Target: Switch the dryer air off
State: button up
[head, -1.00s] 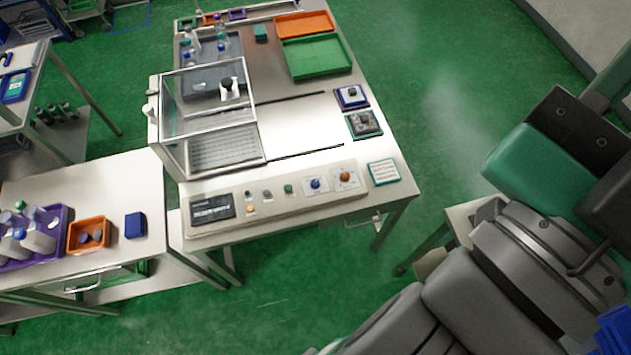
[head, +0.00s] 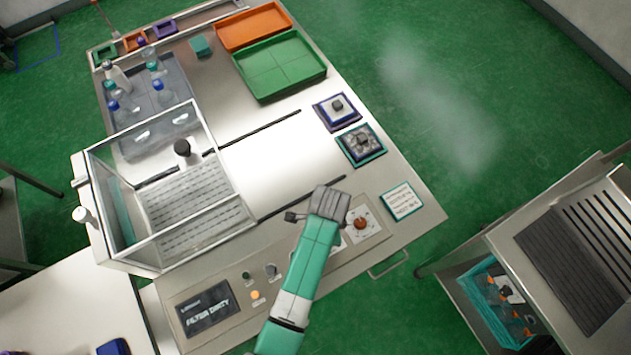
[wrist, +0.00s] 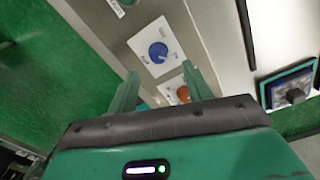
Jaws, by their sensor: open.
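The control panel (head: 240,310) runs along the front edge of the machine table. In the wrist view a blue knob (wrist: 158,52) on a white plate lies ahead of my gripper (wrist: 159,72), roughly between its open fingers. An orange-red knob (wrist: 183,93) sits beside it, partly behind a finger. In the head view my gripper (head: 328,204) is over the panel, left of the orange-red knob (head: 361,223), and my arm hides the blue knob. I see no contact with either knob. The knob labels are too small to read.
The panel's display (head: 206,308) reads "FILTER DIRTY", with an amber button (head: 255,295) beside it. A clear enclosure (head: 165,185) stands to the left. Two small square units, one blue-edged (head: 323,118) and one teal-edged (head: 348,155), and a white label card (head: 402,201) lie to the right.

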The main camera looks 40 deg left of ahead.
jog(key=shift+d+f, duration=0.1)
jog(key=shift+d, duration=0.1)
notch_tip(320, 180, down, 8)
jog(key=shift+s+d+r+b, duration=0.1)
jog(key=shift+r+b, duration=0.15)
jog(key=shift+b, duration=0.35)
jog(key=c, duration=1)
